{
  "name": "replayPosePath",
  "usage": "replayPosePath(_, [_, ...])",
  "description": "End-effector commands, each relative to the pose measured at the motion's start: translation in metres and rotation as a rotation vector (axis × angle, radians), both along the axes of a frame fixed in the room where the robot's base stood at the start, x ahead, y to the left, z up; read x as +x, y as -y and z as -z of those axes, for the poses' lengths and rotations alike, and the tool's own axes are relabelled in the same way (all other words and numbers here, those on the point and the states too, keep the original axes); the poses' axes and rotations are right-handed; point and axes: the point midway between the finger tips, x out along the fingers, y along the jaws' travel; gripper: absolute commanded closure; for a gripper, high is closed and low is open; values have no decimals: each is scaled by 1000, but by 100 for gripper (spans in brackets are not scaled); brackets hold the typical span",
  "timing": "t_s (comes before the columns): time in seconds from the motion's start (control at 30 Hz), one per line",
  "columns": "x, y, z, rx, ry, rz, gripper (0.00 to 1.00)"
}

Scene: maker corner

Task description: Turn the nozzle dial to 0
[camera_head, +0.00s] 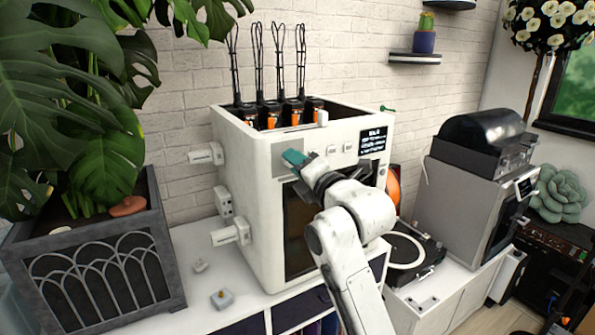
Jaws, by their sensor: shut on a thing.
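A white boxy machine (258,205) stands on the white cabinet, with its control panel along the upper front. My gripper (301,167) is at the left part of that panel, in front of a grey plate (283,150). It is shut, apparently on the nozzle dial, which my gripper and wrist mostly hide. I cannot read the dial's setting. A teal piece (293,157) shows at the fingertips; I cannot tell whether it belongs to the gripper or the dial. Small white buttons (348,148) sit to the right, then a black display (375,144) with text too small to read.
Several black-and-orange units with wire loops (292,108) fill the machine's open top. White cylinders (207,154) jut from its left side. A planter (92,262) stands left. A turntable (405,252) and a grey machine (470,195) stand right. Small parts (222,299) lie on the cabinet.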

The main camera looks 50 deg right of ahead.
Motion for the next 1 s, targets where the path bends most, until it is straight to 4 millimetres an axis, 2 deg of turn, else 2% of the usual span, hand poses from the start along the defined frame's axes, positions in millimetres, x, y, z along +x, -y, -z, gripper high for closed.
replayPosePath(0.3, [1,-1,2,-89,-29,-3,96])
replayPosePath(0.77, [1,-1,2,-99,-35,-4,96])
replayPosePath(0.8, [1,-1,2,-99,-35,-4,64])
replayPosePath(1.0, [0,-1,1,-99,-33,-2,45])
